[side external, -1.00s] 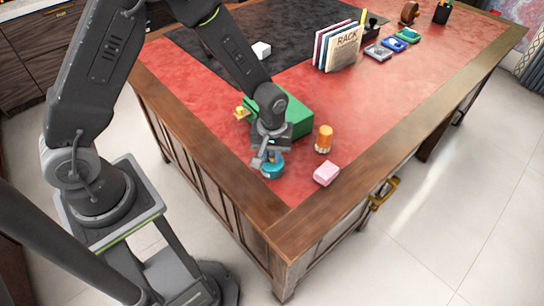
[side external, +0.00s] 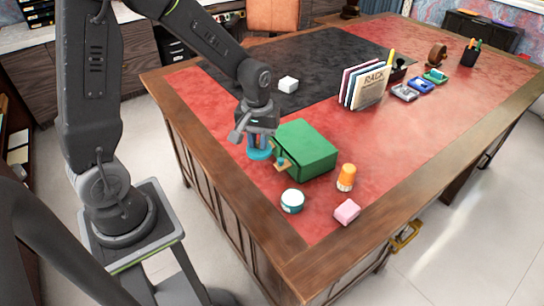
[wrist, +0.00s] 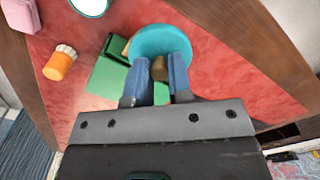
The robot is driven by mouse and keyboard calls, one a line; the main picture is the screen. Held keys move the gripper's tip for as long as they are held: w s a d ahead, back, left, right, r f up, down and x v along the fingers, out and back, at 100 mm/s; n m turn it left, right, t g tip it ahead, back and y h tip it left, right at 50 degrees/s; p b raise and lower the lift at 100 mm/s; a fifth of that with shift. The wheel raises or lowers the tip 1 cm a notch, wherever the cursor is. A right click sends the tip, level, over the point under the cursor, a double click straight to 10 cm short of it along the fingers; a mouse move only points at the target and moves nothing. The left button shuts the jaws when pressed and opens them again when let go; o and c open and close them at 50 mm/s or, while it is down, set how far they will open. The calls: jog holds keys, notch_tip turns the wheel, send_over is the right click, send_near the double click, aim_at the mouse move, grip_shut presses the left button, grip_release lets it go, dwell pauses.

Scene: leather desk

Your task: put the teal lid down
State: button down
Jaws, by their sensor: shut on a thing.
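My gripper (side external: 258,140) points down at the left side of the desk, beside the green box. It is shut on the teal lid (side external: 259,154), a round disc at its fingertips. In the wrist view the blue fingers of my gripper (wrist: 159,68) meet on a small brownish part in front of the lid (wrist: 160,40). I cannot tell whether the lid touches the desk. A round teal jar (side external: 292,204) with a white top stands apart from it, nearer the desk's front corner. The jar's rim also shows at the wrist view's top edge (wrist: 90,5).
The green box (side external: 312,152) stands close to the right of my gripper. A book rack (side external: 366,88) stands behind. Red desk surface is clear to the left.

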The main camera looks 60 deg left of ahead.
jog(key=s+a+f, duration=0.3)
jog(key=s+a, duration=0.3)
jog(key=a, duration=0.6)
send_over(256, 177)
jog(key=shift+n, duration=0.3)
notch_tip(256, 177, down, 7)
jog(key=shift+s+d+r, duration=0.1)
jog(key=shift+f, duration=2.05)
jog(key=shift+f, duration=0.2)
jog(key=c, duration=1)
grip_release()
jog(key=shift+c, duration=0.2)
